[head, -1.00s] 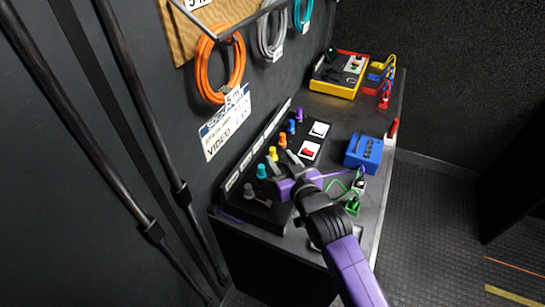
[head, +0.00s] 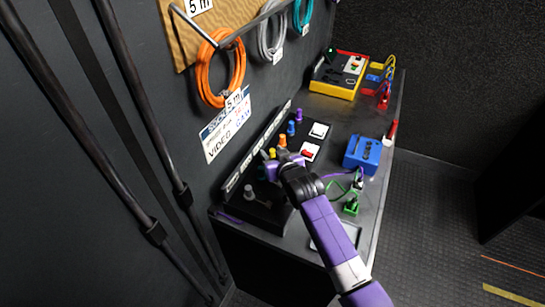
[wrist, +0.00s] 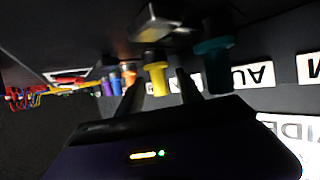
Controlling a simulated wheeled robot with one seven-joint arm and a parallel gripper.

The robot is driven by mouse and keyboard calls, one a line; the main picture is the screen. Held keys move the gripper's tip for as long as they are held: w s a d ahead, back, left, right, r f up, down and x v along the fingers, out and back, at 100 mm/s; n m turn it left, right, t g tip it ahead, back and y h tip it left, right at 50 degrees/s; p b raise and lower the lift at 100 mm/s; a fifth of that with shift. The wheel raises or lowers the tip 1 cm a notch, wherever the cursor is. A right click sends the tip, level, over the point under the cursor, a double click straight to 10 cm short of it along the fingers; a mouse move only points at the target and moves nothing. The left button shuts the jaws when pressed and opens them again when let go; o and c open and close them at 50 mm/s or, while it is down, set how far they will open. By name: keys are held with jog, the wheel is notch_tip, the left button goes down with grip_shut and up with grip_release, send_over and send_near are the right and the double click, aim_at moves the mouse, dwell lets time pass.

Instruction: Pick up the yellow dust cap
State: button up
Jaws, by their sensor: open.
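The yellow dust cap (head: 272,153) stands in the row of coloured caps on the black panel, partly hidden by my gripper (head: 270,160) in the head view. In the wrist view, the yellow cap (wrist: 157,79) appears between the two dark fingers of my gripper (wrist: 161,82). The fingers are open, with a visible gap on each side of the cap. I cannot tell how deep it sits between them.
A teal cap (wrist: 214,66) is close beside one finger. An orange cap (head: 283,141), blue cap (head: 291,128) and purple cap (head: 298,115) continue the row. A blue box (head: 363,154) and a yellow-edged box (head: 338,75) stand on the bench to the right and behind.

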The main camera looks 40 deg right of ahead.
jog(key=shift+w+f, duration=0.1)
jog(key=shift+w, duration=0.05)
grip_shut()
dwell(0.4)
